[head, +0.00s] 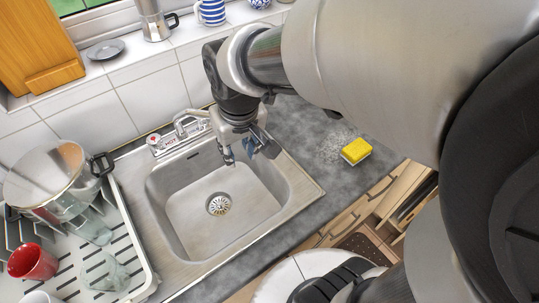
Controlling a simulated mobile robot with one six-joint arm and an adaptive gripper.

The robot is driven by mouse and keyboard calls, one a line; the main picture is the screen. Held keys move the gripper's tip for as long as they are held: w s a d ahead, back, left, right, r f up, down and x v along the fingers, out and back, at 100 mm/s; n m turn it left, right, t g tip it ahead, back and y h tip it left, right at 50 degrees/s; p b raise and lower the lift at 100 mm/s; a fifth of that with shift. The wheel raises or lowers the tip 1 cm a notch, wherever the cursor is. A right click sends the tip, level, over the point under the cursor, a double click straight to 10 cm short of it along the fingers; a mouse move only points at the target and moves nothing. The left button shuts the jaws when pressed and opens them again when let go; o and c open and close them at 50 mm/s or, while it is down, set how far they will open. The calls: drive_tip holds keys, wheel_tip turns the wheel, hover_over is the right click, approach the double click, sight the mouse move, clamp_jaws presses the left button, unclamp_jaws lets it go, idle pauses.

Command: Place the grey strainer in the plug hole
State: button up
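A steel sink basin (185,235) is set in the grey worktop. A round, slotted, silver-grey metal strainer (218,204) shows at the plug hole in the basin floor. It looks flat and centred there, but I cannot tell at this size whether it is fully seated or how much of it is the drain fitting. My gripper (239,156) hangs over the back right part of the basin, above and to the right of the plug hole in the picture. Its fingers point down and look apart, with nothing visible between them.
The tap (190,122) stands behind the basin, left of my gripper. A white dish rack (145,262) with a red mug (33,262) and glasses is at the left. A yellow sponge (356,151) lies on the worktop at the right, by spilled suds or grains.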

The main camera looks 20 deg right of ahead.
drive_tip(key=s+d+r+t, duration=0.1)
drive_tip(key=s+r, duration=0.1)
drive_tip(key=s, duration=0.5)
drive_tip(key=s+d+r, duration=0.2)
drive_tip(key=s, duration=0.5)
drive_tip(key=shift+r+m+t, duration=0.35)
drive_tip(key=shift+m+t, duration=0.05)
